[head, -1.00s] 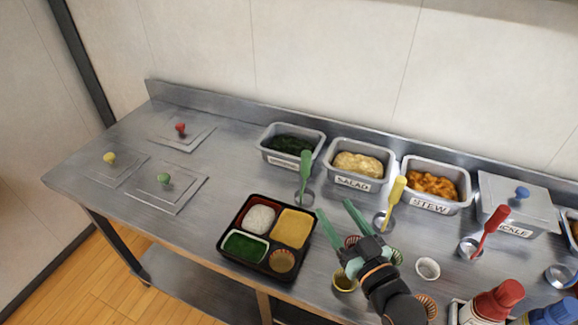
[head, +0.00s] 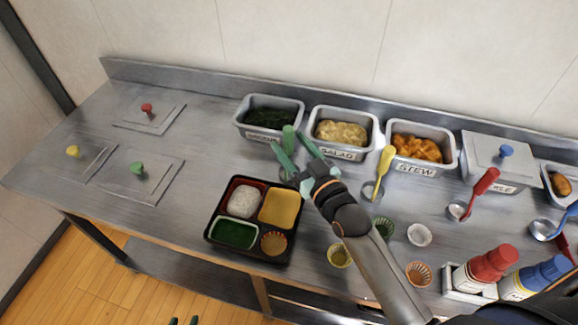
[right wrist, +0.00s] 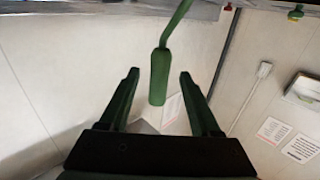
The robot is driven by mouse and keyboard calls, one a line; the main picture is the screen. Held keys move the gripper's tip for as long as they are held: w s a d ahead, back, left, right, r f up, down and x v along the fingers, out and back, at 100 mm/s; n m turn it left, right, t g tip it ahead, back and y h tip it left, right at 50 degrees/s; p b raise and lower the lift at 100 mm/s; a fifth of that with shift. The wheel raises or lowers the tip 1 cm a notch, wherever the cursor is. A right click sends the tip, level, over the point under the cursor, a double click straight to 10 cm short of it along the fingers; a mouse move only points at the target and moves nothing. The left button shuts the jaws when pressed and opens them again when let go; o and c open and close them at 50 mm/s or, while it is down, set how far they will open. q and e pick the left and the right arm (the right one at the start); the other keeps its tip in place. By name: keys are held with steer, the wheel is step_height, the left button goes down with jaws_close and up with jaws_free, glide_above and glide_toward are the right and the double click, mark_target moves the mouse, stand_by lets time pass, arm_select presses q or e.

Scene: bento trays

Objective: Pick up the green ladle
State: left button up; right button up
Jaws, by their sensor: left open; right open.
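The green ladle (head: 288,136) stands in front of the leftmost food pan, its handle pointing up; its bowl is mostly hidden behind my right gripper. My right gripper (head: 287,141) is open, with its green fingers at the handle. In the right wrist view the ladle's green handle (right wrist: 159,76) shows between and beyond the two spread fingers of the right gripper (right wrist: 160,75), with a gap on each side. My left gripper (head: 183,321) shows only its green fingertips at the bottom edge, apart and empty, over the floor.
A dark bento tray (head: 212,212) with filled compartments lies front left of the ladle. The yellow ladle (head: 386,160) and red ladle (head: 486,181) stand to the right. Small cups and bottles (head: 487,267) fill the front right. Lids (head: 166,176) lie on the left.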

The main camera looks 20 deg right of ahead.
steer(key=shift+w+a+f, duration=0.1)
steer(key=shift+w+a, duration=0.05)
steer(key=shift+w, duration=0.7)
steer(key=shift+w+a+f, duration=0.15)
steer(key=shift+w, duration=0.7)
steer(key=shift+w+a+f, duration=0.1)
steer(key=shift+w+a, duration=0.05)
steer(key=shift+w, duration=0.7)
jaws_close()
